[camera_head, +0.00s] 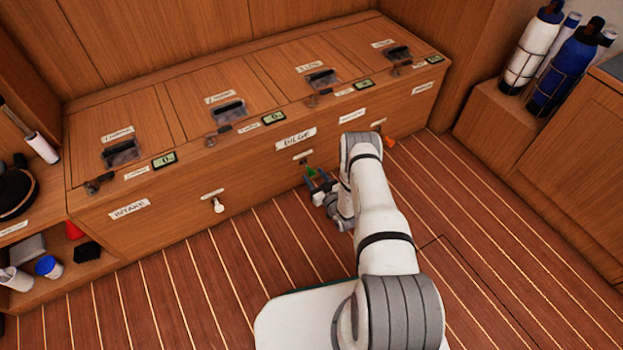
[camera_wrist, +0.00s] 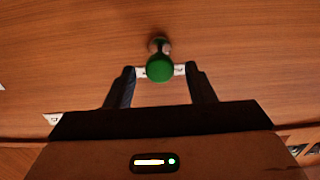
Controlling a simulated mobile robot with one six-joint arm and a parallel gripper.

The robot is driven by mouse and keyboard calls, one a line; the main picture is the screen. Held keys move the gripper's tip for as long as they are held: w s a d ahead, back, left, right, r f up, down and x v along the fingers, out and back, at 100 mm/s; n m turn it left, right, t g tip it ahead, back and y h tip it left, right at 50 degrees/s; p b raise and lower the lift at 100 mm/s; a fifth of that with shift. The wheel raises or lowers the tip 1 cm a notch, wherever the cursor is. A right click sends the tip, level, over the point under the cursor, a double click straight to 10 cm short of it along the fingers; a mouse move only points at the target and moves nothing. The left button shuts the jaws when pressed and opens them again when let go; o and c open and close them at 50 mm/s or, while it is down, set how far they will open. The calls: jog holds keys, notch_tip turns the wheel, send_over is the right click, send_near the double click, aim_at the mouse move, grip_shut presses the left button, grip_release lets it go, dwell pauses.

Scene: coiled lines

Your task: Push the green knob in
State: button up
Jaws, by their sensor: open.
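The green knob (camera_wrist: 160,68) stands out from the wooden panel on a short metallic stem in the wrist view. It lies between the two fingers of my gripper (camera_wrist: 160,71), near their tips. The fingers are open, with a gap on each side of the knob. A white label shows partly behind the knob. In the head view the green knob (camera_head: 311,171) is small, on the front face of the locker below the BILGE label. My gripper (camera_head: 318,183) is right at it there, partly hidden by my arm.
A white knob (camera_head: 218,205) sticks out of the locker front to the left, and an orange knob (camera_head: 389,141) to the right. Several hatches with latches line the locker top (camera_head: 200,80). Bottles (camera_head: 530,50) stand at the far right. The striped floor (camera_head: 200,290) is clear.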

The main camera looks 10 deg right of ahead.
jog(key=shift+w+a, duration=0.15)
jog(key=shift+w, duration=0.2)
jog(key=shift+c, duration=0.3)
jog(key=shift+s, duration=0.1)
grip_shut()
